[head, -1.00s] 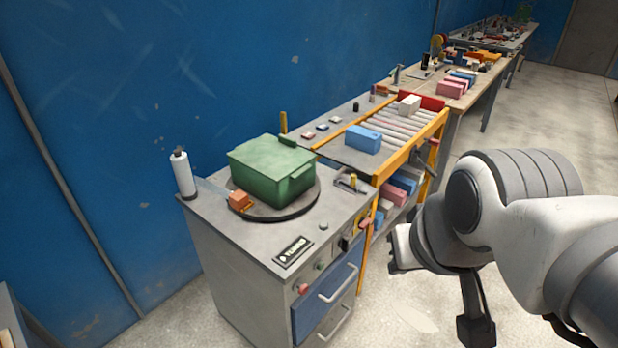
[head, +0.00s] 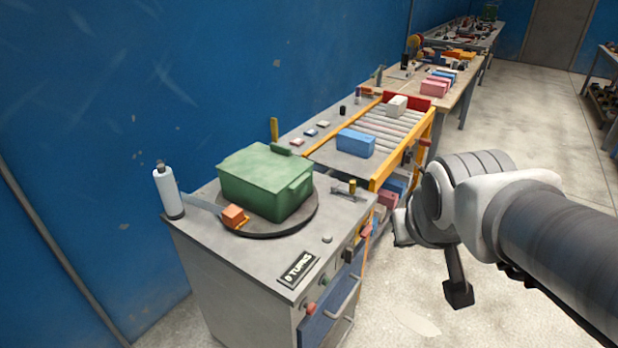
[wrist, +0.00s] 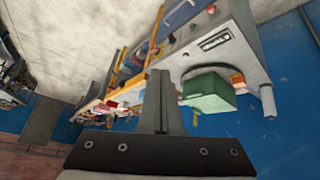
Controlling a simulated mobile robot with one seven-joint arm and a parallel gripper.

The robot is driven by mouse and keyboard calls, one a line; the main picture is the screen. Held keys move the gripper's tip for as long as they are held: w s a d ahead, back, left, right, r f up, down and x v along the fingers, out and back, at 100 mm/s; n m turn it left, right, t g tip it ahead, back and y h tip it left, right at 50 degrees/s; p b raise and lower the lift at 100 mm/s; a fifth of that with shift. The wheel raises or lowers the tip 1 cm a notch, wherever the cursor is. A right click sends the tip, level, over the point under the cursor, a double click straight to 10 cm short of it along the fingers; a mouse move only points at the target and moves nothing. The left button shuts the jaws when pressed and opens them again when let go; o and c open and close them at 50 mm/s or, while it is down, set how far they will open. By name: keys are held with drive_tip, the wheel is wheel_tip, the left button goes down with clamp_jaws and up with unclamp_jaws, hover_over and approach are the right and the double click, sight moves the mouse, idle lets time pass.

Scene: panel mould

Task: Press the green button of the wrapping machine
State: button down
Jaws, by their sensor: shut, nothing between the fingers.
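The wrapping machine (head: 215,245) is a grey cabinet with a dark turntable carrying a green lidded box (head: 265,180). On its front face a small, dull green button (head: 325,282) sits between a red button (head: 311,308) and a black switch (head: 348,255). In the wrist view the machine (wrist: 245,45) appears upside down, with the red button (wrist: 212,10) near the top edge. My gripper (wrist: 160,75) is shut and empty, and its fingers cover part of that view. In the head view my arm is right of the front face, apart from the buttons.
A blue drawer front with a handle (head: 343,298) is below the buttons. A roller conveyor (head: 385,130) adjoins behind. The floor (head: 530,130) at the right is clear.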

sight(326, 281)
drive_tip(key=w+d+f+n+t+b, duration=0.1)
drive_tip(key=w+d+f+b, duration=0.1)
drive_tip(key=w+f+b, duration=0.5)
drive_tip(key=w+d+f+n+t+b, duration=0.1)
drive_tip(key=w+d+f+n, duration=0.15)
drive_tip(key=w+f, duration=0.65)
wheel_tip(326, 281, down, 26)
drive_tip(key=a+n+t+y+b, duration=0.1)
drive_tip(key=a+y+b, duration=0.1)
drive_tip(key=y+b, duration=0.3)
drive_tip(key=b, duration=0.3)
drive_tip(key=shift+a+b, duration=0.25)
drive_tip(key=shift+b, duration=0.15)
drive_tip(key=shift+w+a, duration=0.1)
drive_tip(key=shift+w, duration=0.05)
drive_tip(key=w+a+b, duration=0.2)
drive_tip(key=w+a, duration=0.3)
drive_tip(key=a, duration=0.2)
drive_tip(key=shift+w, duration=0.15)
